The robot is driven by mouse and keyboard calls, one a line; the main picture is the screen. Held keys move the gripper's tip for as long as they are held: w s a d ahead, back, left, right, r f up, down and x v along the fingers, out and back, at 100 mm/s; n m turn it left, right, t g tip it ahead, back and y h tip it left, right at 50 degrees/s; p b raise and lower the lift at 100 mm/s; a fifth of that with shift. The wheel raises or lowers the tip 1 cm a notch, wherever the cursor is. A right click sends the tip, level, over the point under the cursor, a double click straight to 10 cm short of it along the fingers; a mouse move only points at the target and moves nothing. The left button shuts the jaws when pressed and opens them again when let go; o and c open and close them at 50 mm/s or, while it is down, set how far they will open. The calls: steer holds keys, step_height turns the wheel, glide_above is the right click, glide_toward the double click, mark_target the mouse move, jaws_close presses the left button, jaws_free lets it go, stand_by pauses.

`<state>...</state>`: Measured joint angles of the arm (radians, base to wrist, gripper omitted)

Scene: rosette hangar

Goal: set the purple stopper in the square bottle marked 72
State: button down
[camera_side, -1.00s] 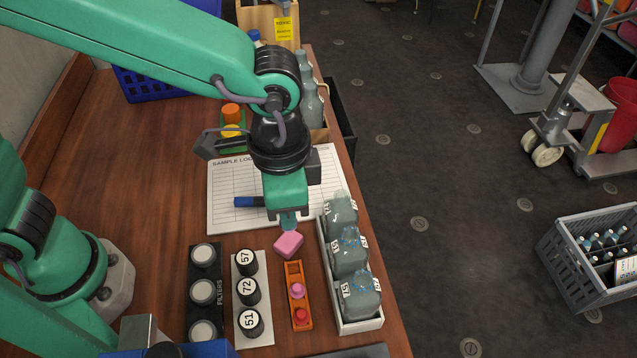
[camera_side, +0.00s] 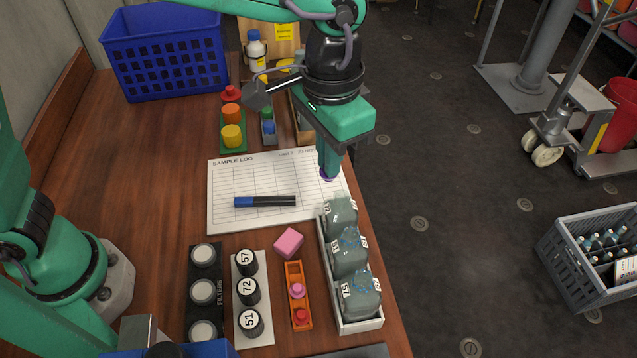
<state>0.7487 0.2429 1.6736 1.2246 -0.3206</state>
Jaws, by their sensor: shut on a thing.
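My gripper (camera_side: 328,170) is shut on the purple stopper (camera_side: 326,177), of which only a small part shows below the fingertips. It is over the right edge of the log sheet, just behind and above the farthest of three grey square bottles. That bottle (camera_side: 342,217) has a tilted label that seems to read 72, though it is small. The middle bottle (camera_side: 347,256) and the near bottle (camera_side: 359,298) carry other labels that are hard to read. All three stand upright in a white tray (camera_side: 361,327).
A pink block (camera_side: 288,243) and an orange rack (camera_side: 293,268) with pink and red stoppers lie left of the tray. A marker (camera_side: 264,201) lies on the sample log sheet (camera_side: 225,218). Black numbered jars (camera_side: 247,291) stand left. A blue crate (camera_side: 165,60) is at the back.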

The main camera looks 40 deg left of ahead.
steer(key=shift+n, duration=0.9)
steer(key=shift+w+d+f, duration=0.1)
steer(key=shift+w+f, duration=0.45)
steer(key=shift+f, duration=0.35)
steer(key=shift+w+d+f, duration=0.1)
steer(key=shift+w+f, duration=0.5)
steer(key=shift+f, duration=0.25)
steer(key=shift+w+d+f, duration=0.1)
steer(key=shift+w+f, duration=0.45)
steer(key=shift+f, duration=0.35)
steer(key=shift+f, duration=0.1)
steer(key=shift+f, duration=0.75)
steer(key=shift+f, duration=0.3)
steer(key=c, duration=1.1)
jaws_free()
steer(key=shift+r, duration=0.2)
step_height(320, 180, up, 7)
